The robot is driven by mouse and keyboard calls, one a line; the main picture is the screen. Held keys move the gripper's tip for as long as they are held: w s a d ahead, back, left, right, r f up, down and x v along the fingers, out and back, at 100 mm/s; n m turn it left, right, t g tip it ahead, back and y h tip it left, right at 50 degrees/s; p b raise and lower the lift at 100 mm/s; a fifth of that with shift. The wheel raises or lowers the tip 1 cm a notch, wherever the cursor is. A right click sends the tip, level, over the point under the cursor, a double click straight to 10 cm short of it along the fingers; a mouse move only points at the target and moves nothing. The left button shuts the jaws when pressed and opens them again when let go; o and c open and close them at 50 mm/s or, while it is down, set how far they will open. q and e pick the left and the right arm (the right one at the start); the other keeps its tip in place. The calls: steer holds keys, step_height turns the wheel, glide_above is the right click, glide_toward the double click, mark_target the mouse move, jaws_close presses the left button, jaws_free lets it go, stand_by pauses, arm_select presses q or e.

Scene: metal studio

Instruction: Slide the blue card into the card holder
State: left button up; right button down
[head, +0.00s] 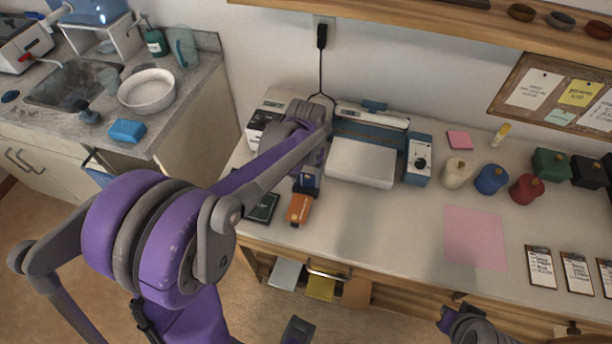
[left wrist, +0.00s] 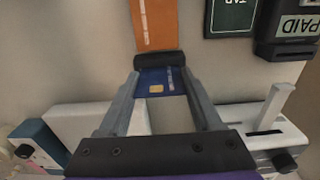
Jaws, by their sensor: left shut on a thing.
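My left gripper (left wrist: 158,72) is shut on the blue card (left wrist: 157,82), which has a gold chip and a pale stripe. The card sits between the fingers; in the head view it shows as a small blue patch (head: 308,181). A dark bar crosses its far end. An orange striped piece (left wrist: 155,25) lies just beyond the bar, also in the head view (head: 298,209); I cannot tell whether they touch. A white unit with a dark slot (left wrist: 265,133) stands to the right in the wrist view. Which thing is the card holder is unclear. My right arm shows at the bottom right, its fingers not clear.
A white and blue machine (head: 360,163) stands behind. A pink sheet (head: 475,238) and several coloured pots occupy the right; the desk between is clear.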

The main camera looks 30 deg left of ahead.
arm_select(q)
steer(key=shift+f, duration=0.25)
stand_by(0.5)
steer(key=o, duration=1.4)
steer(key=shift+c, duration=0.2)
step_height(320, 180, up, 11)
steer(key=shift+f+p, duration=0.1)
steer(key=shift+p, duration=0.25)
steer(key=s+d+f+m+t+p, duration=0.1)
steer(key=s+d+t, duration=0.1)
steer(key=s, duration=0.5)
steer(key=s+d+f+m+t+p, duration=0.1)
steer(key=s+d+f+t, duration=0.1)
steer(key=s, duration=0.6)
steer(key=d+t, duration=0.1)
steer(key=d, duration=0.1)
steer(key=shift+s+d+m, duration=0.2)
steer(key=shift+d+m, duration=0.1)
steer(key=shift+d, duration=0.1)
